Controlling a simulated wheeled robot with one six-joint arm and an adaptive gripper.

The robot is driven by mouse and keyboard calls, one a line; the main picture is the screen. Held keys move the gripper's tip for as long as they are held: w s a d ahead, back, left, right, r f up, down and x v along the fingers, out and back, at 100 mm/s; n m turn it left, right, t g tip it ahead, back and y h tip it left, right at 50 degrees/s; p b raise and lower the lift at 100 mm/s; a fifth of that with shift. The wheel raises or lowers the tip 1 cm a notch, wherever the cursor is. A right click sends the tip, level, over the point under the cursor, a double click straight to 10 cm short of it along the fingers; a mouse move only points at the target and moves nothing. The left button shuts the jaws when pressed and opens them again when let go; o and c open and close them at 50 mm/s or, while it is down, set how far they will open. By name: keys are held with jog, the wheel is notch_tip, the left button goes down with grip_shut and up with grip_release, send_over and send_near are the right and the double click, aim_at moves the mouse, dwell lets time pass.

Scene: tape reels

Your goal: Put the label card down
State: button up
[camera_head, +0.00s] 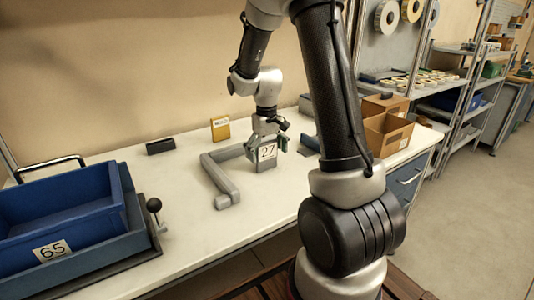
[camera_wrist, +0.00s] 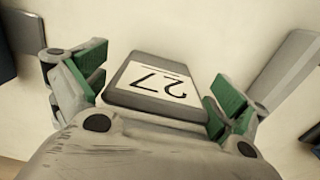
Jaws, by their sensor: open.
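The label card (camera_head: 267,152) is a white card marked 27 on a grey block or holder. It stands on the white bench, inside the corner side of a grey L-shaped bar (camera_head: 222,182). In the wrist view the card (camera_wrist: 160,80) lies between the green pads of my gripper (camera_wrist: 158,97).
A blue bin (camera_head: 65,210) marked 65 sits in a tray at the left, beside a black-knobbed lever (camera_head: 155,207). Cardboard boxes (camera_head: 387,132) are at the right. The bench front is clear.

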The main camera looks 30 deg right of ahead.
notch_tip(320, 180, up, 12)
jog(key=shift+f, duration=0.2)
jog(key=s+a+r+t, duration=0.2)
jog(key=s+r, duration=0.1)
jog(key=s, duration=0.9)
jog(key=s+a+r+t, duration=0.2)
jog(key=s+r, duration=0.2)
jog(key=s, duration=0.7)
jog(key=shift+s+a+r, duration=0.2)
jog(key=shift+s+a, duration=0.1)
jog(key=shift+s, duration=0.1)
